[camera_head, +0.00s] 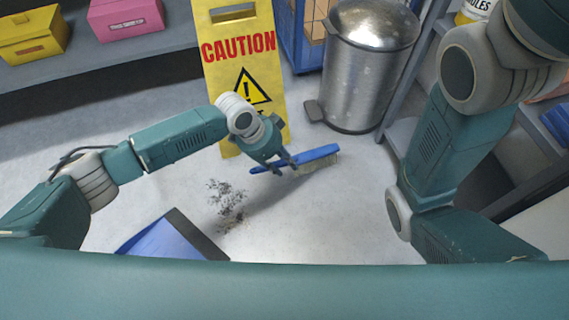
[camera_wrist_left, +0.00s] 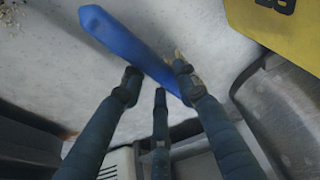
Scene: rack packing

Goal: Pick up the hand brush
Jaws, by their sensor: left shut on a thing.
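The hand brush (camera_head: 315,158) has a blue handle and back with pale bristles. In the head view it is above the floor or just at it, right of a dark dirt patch; I cannot tell the exact height. My left gripper (camera_head: 279,166) is shut on the brush's blue handle. In the left wrist view the blue handle (camera_wrist_left: 118,35) runs diagonally between the fingers of my left gripper (camera_wrist_left: 158,85), and the bristles are mostly hidden. My right arm shows at the right of the head view, but its gripper is not in view.
A yellow caution sign (camera_head: 237,60) stands behind my left gripper. A metal pedal bin (camera_head: 368,65) is at the back right. A blue dustpan (camera_head: 165,240) lies at front left, near the dirt (camera_head: 228,200). Shelves with boxes line the back left.

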